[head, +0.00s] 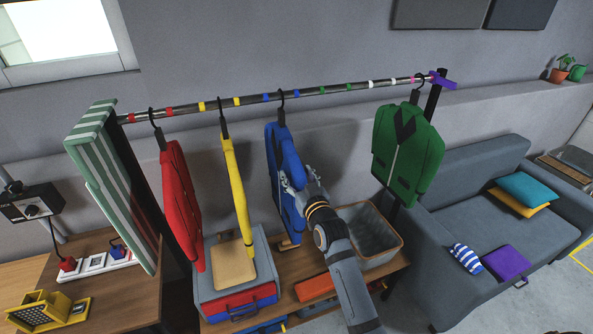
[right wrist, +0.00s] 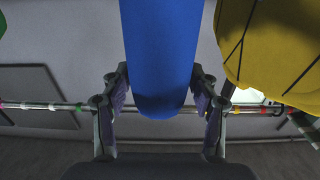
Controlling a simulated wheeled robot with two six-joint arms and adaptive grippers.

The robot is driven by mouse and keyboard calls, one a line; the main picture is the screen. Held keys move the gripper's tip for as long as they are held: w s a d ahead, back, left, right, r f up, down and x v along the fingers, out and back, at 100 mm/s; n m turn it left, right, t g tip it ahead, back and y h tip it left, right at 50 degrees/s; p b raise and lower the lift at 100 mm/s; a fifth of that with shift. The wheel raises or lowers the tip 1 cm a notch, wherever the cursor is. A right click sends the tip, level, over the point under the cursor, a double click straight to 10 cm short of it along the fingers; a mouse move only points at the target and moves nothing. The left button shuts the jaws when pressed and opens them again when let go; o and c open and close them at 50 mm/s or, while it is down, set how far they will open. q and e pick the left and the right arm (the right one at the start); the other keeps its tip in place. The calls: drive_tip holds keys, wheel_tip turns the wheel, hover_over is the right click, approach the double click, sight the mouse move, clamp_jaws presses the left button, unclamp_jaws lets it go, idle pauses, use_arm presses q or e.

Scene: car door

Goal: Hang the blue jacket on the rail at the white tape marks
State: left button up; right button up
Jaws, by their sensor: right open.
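The blue jacket (head: 284,165) hangs from its dark hook on the rail (head: 310,92), close to the blue tape marks (head: 266,97). Two white tape marks (head: 370,84) are farther right on the rail, with an empty stretch below them. My right gripper (head: 293,182) is open at the side of the blue jacket. In the right wrist view the jacket (right wrist: 160,50) lies between the two spread fingers (right wrist: 160,92), with a narrow gap on each side. My left gripper is out of view.
Red (head: 180,205) and yellow (head: 237,190) jackets hang to the left. A green jacket (head: 407,150) hangs near the rail's right end, right of the white marks. Below are a suitcase (head: 275,284), a grey bin (head: 400,240) on a wooden bench and a grey sofa (head: 450,240).

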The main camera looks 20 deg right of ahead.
drive_tip(key=shift+w+d, duration=0.1)
drive_tip(key=shift+w, duration=0.35)
drive_tip(key=shift+c, duration=0.6)
clamp_jaws()
drive_tip(key=shift+r, duration=0.1)
